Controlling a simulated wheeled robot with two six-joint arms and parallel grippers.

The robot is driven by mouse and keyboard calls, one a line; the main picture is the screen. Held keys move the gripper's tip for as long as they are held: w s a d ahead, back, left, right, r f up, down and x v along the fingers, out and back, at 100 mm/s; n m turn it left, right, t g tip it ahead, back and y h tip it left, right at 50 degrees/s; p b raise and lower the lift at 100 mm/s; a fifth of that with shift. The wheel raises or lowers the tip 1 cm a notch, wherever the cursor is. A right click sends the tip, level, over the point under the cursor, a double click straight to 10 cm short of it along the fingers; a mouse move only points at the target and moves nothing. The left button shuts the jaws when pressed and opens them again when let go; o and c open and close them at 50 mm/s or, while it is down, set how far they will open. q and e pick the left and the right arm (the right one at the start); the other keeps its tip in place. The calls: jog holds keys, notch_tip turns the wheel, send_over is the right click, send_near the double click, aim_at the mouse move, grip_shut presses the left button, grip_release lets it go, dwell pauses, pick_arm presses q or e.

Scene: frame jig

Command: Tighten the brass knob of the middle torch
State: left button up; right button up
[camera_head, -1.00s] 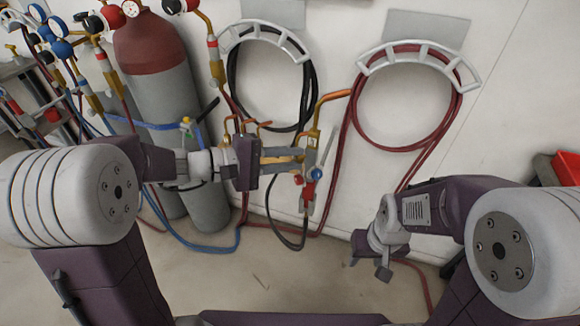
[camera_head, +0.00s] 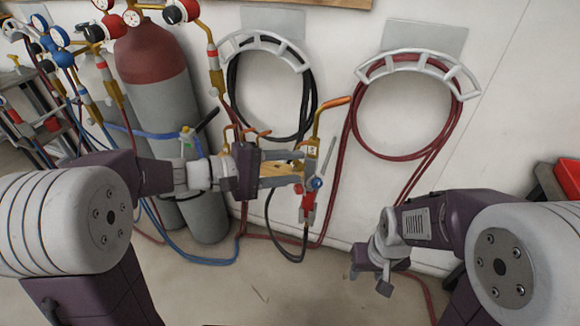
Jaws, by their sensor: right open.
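Brass torches with copper tips hang close together in front of the wall, below the black hose. The clearest torch (camera_head: 309,173) has a curved copper tip, a blue knob and a red part low on its body. I cannot tell for sure which torch is the middle one, nor pick out its brass knob. My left gripper (camera_head: 291,172) points right at the torches, its two fingers apart, with brass parts showing between them. Whether they touch is not clear. My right gripper (camera_head: 370,276) is open and empty, low on the right, away from the torches.
A grey gas cylinder (camera_head: 160,95) with a red top stands behind my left arm. Red hose (camera_head: 345,150) and black hose (camera_head: 231,85) hang on wall racks. Blue hose (camera_head: 205,259) runs along the floor. A red bin (camera_head: 568,177) is at the right edge.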

pick_arm(q)
jog(key=p+v, duration=0.1)
jog(key=v, duration=0.8)
